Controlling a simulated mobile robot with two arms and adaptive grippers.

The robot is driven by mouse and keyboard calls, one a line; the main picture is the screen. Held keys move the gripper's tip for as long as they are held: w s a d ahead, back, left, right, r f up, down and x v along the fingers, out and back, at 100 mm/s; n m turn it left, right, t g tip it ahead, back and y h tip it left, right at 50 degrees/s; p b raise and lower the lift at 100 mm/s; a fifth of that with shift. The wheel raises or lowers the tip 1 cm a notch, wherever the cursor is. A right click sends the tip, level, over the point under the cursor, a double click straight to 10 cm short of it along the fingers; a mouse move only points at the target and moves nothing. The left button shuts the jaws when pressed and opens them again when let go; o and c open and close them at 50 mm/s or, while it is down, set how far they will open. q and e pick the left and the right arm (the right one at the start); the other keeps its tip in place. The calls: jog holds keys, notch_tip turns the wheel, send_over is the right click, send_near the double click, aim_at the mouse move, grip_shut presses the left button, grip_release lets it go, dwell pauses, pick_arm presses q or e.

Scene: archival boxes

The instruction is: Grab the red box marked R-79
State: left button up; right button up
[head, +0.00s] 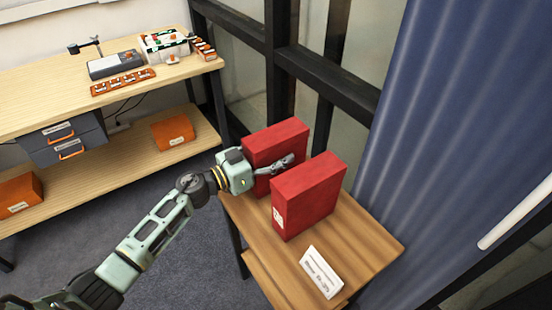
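Two red boxes stand upright on a small wooden table: a nearer box (312,195) and a farther box (277,140). The nearer one has a small white label low on its left end, too small to read. No label shows on the farther one, so I cannot tell which is R-79. My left gripper (281,165) reaches in from the left, its fingers in the gap between the boxes and overlapping the farther box in view. I cannot tell whether it touches either box or how far the fingers are apart. My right gripper is not in view.
A blue curtain (450,120) hangs to the right. At the left, a workbench (40,105) holds small equipment, with orange boxes (172,132) on its lower shelf. Grey floor lies between.

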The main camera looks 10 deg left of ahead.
pick_arm(q)
jog(key=c, duration=0.9)
jog(key=shift+r, duration=0.15)
